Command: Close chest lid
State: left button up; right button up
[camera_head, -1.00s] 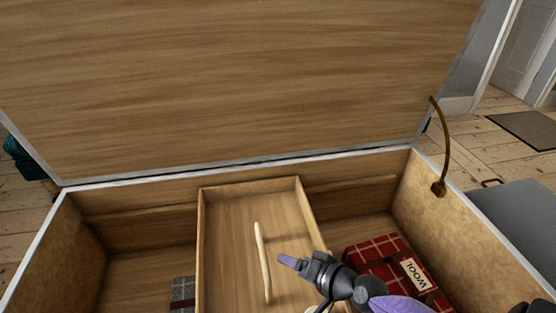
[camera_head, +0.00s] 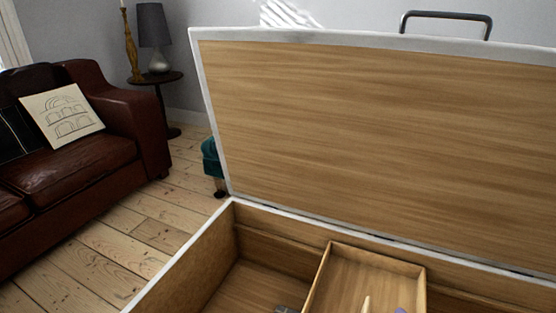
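The chest lid (camera_head: 380,130) stands open and leans back, its wood-grain inner face toward me and a pale metal-coloured rim around it. The chest (camera_head: 178,262) is below it, with its left wall and back inner corner in view. A wooden tray (camera_head: 335,285) sits inside, with the tip of a pale wooden stick in it. My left gripper is out of view.
A dark red leather sofa (camera_head: 75,165) with a light cushion (camera_head: 62,112) stands at the left. A round side table (camera_head: 160,78) holds a grey lamp (camera_head: 155,25). A teal object (camera_head: 212,160) is behind the chest. Floorboards between sofa and chest are clear.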

aim_at(446, 145)
jog(key=k+l, duration=0.15)
jog(key=k, duration=0.3)
jog(key=k+l, duration=0.15)
jog(key=k, duration=0.3)
